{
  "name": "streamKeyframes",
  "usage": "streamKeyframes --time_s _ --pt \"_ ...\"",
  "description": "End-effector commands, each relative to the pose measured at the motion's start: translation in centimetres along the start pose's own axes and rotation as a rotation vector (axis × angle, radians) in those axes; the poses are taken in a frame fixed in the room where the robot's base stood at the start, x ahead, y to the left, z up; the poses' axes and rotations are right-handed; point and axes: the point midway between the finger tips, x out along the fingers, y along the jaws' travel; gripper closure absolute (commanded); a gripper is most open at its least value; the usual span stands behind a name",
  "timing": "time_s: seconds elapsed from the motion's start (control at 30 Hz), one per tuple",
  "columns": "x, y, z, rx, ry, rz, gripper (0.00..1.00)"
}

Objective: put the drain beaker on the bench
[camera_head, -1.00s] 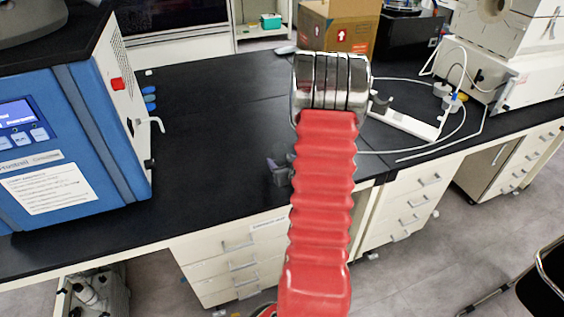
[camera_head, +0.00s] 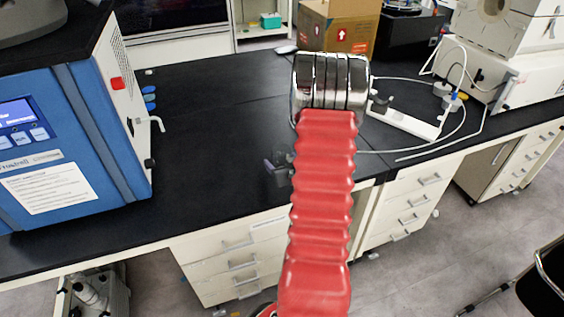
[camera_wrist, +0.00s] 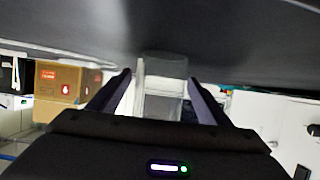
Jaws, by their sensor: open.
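A clear, greyish beaker-like vessel (camera_wrist: 164,88), which looks like the drain beaker, shows between the fingers in the wrist view. That view looks upside down, with the black bench top (camera_wrist: 230,35) across its top. The vessel's base end meets the dark surface there; I cannot tell for certain whether it touches. My gripper (camera_wrist: 158,77) is open, with one finger on each side of the vessel. In the head view, a small part of my gripper (camera_head: 278,165) shows left of my red arm, low over the bench (camera_head: 205,125) near its front edge. The vessel is not clear there.
A blue freeze dryer (camera_head: 90,130) stands at the left, with a small tap on its side. A cardboard box (camera_head: 340,28) stands at the back. A white device with tubing (camera_head: 405,120) lies right of my arm. The bench between dryer and arm is clear.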

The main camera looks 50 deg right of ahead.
Motion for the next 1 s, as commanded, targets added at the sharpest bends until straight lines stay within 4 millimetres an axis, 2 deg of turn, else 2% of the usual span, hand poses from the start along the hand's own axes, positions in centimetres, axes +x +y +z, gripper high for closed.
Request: streamKeyframes --time_s 0.27,0.8,1.0 --pt "-2.3 0.1 -0.2 0.001 0.000 0.002 0.28" --pt "-10.6 0.1 -0.2 0.000 0.001 0.002 0.28" --pt "-11.9 0.0 -0.1 0.000 0.001 0.000 0.28"
